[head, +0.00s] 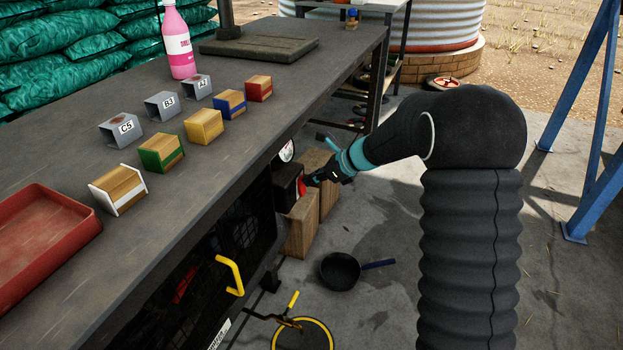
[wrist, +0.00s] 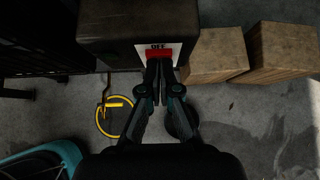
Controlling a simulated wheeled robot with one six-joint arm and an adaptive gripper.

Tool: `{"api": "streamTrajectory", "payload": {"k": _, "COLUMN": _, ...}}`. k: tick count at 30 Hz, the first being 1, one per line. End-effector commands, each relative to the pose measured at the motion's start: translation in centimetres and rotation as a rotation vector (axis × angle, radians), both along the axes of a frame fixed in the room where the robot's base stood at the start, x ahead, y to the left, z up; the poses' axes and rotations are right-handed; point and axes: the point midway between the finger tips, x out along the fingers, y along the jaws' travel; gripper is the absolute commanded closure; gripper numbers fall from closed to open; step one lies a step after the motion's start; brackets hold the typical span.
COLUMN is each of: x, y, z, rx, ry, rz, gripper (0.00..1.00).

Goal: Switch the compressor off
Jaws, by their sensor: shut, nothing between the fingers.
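The compressor's dark switch box (head: 287,184) is under the right end of the workbench. In the wrist view the box (wrist: 120,40) fills the top centre, with a white plate (wrist: 174,50) marked "OFF" and a red switch piece (wrist: 159,53) below the word. My gripper (wrist: 159,64) is shut and empty, its fingertips at the lower edge of the red piece. They look to be touching it or very near; I cannot tell which. In the head view my gripper (head: 308,181) reaches in from the right to the red piece (head: 301,187).
Wooden blocks (head: 301,226) stand on the floor beside the switch box. A black pan (head: 340,270) and a yellow-rimmed disc (head: 303,335) lie on the floor. The workbench (head: 240,150) overhangs and carries coloured blocks, grey holders, a red tray (head: 45,230) and a pink bottle (head: 178,45).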

Motion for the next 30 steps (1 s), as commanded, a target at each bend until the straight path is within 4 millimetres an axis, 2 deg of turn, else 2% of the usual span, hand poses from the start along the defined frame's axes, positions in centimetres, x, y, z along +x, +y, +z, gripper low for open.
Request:
{"api": "streamTrajectory", "payload": {"k": 5, "x": 0.0, "y": 0.0, "z": 1.0, "rx": 0.0, "ry": 0.0, "rz": 0.0, "gripper": 1.0}}
{"api": "streamTrajectory", "payload": {"k": 18, "x": -0.1, "y": -0.3, "z": 1.0, "rx": 0.0, "ry": 0.0, "rz": 0.0, "gripper": 1.0}}
{"api": "streamTrajectory", "payload": {"k": 22, "x": -0.4, "y": -1.4, "z": 1.2, "rx": -0.001, "ry": 0.0, "rz": -0.001, "gripper": 1.0}}
{"api": "streamTrajectory", "payload": {"k": 26, "x": -0.9, "y": -3.5, "z": 1.7, "rx": 0.0, "ry": 0.0, "rz": 0.0, "gripper": 1.0}}
{"api": "streamTrajectory", "payload": {"k": 30, "x": -1.5, "y": -5.2, "z": 4.1, "rx": -0.001, "ry": -0.005, "rz": 0.002, "gripper": 1.0}}
